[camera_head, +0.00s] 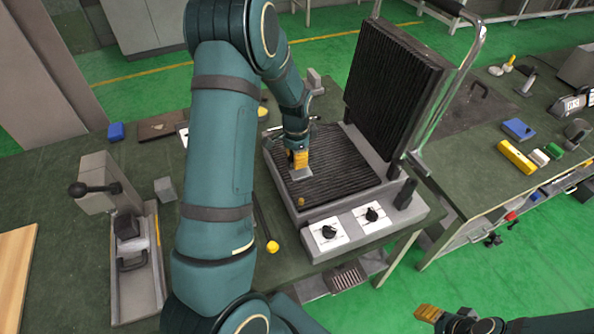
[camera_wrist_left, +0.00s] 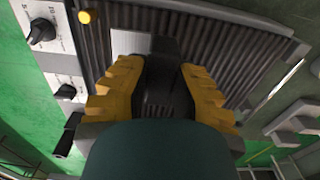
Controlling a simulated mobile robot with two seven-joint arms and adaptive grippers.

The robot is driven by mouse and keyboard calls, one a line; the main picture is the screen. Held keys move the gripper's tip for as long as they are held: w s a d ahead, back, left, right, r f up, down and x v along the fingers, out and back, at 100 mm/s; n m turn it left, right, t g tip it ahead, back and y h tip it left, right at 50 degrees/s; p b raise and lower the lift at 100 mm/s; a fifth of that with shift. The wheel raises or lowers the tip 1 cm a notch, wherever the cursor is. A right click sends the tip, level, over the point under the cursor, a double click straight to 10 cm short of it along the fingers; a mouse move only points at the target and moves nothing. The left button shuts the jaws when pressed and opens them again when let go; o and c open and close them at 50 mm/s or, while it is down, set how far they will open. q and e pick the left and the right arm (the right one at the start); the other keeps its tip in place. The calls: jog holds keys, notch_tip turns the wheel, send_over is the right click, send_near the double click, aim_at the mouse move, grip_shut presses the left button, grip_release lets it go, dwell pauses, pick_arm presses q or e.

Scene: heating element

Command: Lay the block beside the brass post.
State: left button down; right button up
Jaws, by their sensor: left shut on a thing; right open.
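My left gripper (camera_head: 299,160) reaches down over the ribbed lower plate (camera_head: 340,165) of the open press. Its yellow fingers are shut on a dark block (camera_wrist_left: 165,75), seen between them in the left wrist view; its lower end is hard to make out. A pale grey square patch (camera_head: 301,174) shows on the plate just below the fingertips, also in the wrist view (camera_wrist_left: 130,42). The small brass post (camera_head: 300,201) stands near the plate's front left corner, apart from the gripper; it also shows in the wrist view (camera_wrist_left: 86,16). My right gripper (camera_head: 428,313) is open at the bottom right.
The raised ribbed lid (camera_head: 392,82) stands behind the plate. Two knobs (camera_head: 329,232) are on the front panel. A rod with a yellow ball (camera_head: 272,247) lies left of the press. A grey cube (camera_head: 165,188) and a clamp-like device (camera_head: 130,240) are further left.

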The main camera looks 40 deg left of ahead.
pick_arm(q)
jog(key=shift+f, duration=2.7)
jog(key=shift+f, duration=0.1)
jog(key=c, duration=0.9)
grip_release()
jog(key=shift+c, duration=0.2)
